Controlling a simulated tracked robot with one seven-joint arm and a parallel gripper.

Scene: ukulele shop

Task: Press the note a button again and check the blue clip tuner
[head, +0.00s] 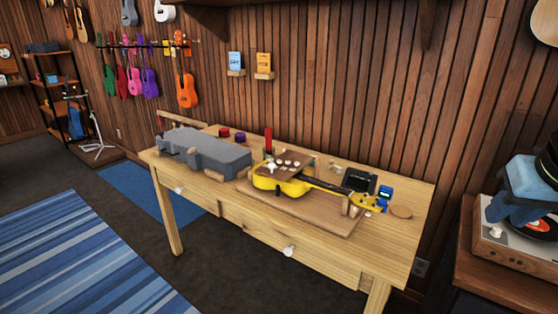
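A yellow ukulele (264,183) lies on a wooden board on the workbench, its dark neck pointing right. A blue clip tuner (386,192) stands at its headstock (366,203); its display is too small to read. A brown panel with several pale round knobs or buttons (283,162) shows at the ukulele's body. I cannot read any label, so I cannot tell which is the note a button, or whether one is pressed. My gripper is not seen in the head view.
The wooden workbench (330,255) also bears a grey case (205,150), a red bottle (268,141) and a black box (359,180). A turntable (505,245) stands at the right, partly hidden. Dark floor and a striped blue rug (80,260) lie open at the left.

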